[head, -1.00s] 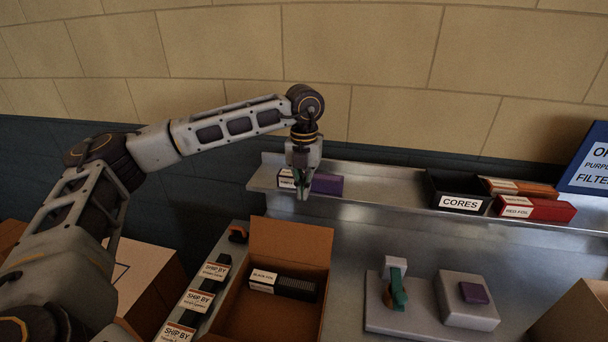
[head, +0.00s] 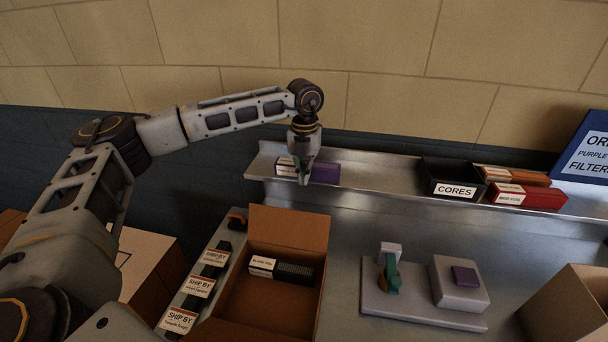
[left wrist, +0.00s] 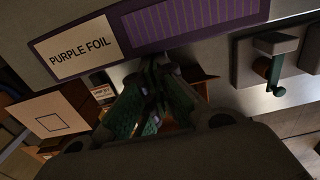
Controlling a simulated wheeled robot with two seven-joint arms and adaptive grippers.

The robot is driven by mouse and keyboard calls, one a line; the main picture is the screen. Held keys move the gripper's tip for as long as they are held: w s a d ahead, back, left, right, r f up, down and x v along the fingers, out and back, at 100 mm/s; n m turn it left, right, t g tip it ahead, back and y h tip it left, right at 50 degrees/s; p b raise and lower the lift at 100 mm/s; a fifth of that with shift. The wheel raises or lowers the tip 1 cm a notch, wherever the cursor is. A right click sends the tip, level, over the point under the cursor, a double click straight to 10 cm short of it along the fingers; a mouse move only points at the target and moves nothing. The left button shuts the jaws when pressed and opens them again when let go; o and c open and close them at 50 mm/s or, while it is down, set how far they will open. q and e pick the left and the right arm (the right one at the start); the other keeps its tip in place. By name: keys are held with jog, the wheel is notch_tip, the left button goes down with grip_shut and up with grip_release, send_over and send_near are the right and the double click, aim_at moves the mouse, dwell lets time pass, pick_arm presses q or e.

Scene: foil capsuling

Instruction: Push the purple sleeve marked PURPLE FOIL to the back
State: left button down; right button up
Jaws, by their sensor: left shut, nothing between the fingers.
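The purple sleeve (head: 325,173) lies on the raised metal shelf at the back, left of the black bin. Its white label end is partly hidden behind my left gripper (head: 304,181) in the head view. In the left wrist view the sleeve (left wrist: 190,22) shows its white label (left wrist: 77,48) reading PURPLE FOIL. My left gripper (left wrist: 155,95) is shut and empty, pointing down at the front of the sleeve. Whether the fingertips touch it I cannot tell. My right gripper is not in view.
The shelf (head: 390,193) also holds a black CORES bin (head: 452,170), an orange sleeve (head: 515,176) and a red sleeve (head: 530,197). Below stand an open cardboard box (head: 290,228) with a black sleeve (head: 283,269), and a crank fixture (head: 392,275). The wall is behind the shelf.

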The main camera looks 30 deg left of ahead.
pick_arm(q)
jog(key=shift+w+a+p, duration=0.1)
jog(key=shift+w+a, duration=0.25)
jog(key=shift+w, duration=1.05)
jog(key=shift+w+a+p, duration=0.15)
jog(key=shift+w+a, duration=0.25)
jog(key=shift+w, duration=1)
jog(key=shift+w+a+p, duration=0.1)
jog(key=shift+w+a, duration=0.25)
jog(key=shift+w, duration=1.05)
